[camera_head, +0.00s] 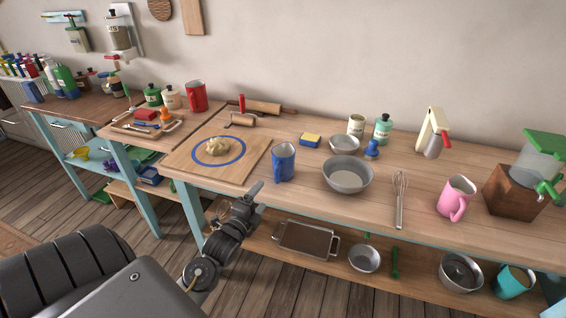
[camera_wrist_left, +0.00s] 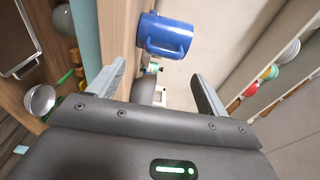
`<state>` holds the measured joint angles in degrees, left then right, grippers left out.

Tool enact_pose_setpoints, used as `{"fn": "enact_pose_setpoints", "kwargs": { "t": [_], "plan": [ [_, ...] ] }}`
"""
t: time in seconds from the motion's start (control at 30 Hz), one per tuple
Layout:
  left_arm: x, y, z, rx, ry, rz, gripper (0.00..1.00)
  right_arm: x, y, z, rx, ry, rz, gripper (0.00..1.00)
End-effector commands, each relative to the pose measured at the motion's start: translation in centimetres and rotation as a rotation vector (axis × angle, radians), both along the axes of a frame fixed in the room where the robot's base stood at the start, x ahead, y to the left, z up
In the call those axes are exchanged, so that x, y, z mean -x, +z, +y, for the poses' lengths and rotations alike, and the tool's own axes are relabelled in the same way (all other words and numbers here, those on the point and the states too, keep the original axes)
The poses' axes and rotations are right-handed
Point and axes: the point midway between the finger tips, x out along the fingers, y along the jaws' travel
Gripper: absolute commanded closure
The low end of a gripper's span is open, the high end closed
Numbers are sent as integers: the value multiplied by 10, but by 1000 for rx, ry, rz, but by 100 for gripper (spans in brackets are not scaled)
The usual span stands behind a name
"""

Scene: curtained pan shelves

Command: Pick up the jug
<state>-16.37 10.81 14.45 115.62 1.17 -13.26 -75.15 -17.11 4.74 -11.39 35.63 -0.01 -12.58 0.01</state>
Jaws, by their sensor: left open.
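A blue jug (camera_head: 283,162) with a handle stands upright near the front edge of the wooden worktop. It also shows in the left wrist view (camera_wrist_left: 168,34), sideways, beyond the fingers, with its handle towards the camera. My left gripper (camera_head: 256,192) is in front of the worktop edge, to the left of and below the blue jug. In the wrist view its two fingers (camera_wrist_left: 157,90) are apart with nothing between them, and the jug is not touched. A pink jug (camera_head: 455,198) stands further right and a red jug (camera_head: 196,96) further back left. My right gripper is out of view.
A wooden board (camera_head: 190,164) with dough lies left of the blue jug. A metal bowl (camera_head: 347,176) stands close to its right, with a whisk (camera_head: 400,195) beyond. A lower shelf holds a baking tray (camera_head: 305,240) and pans.

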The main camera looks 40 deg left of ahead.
Motion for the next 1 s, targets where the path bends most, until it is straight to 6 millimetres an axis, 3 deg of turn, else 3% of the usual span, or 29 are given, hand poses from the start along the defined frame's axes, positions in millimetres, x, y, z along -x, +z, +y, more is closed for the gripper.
{"fn": "enact_pose_setpoints", "kwargs": {
  "t": [0.17,0.5,0.8,1.0],
  "plan": [
    [-1,11,1,-24,0,-15,23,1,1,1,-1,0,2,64],
    [-46,11,11,-21,0,-14,23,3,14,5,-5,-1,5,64],
    [-58,10,14,-19,1,-13,23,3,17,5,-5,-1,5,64],
    [-85,13,22,-18,1,-12,23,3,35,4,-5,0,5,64]
  ]
}}
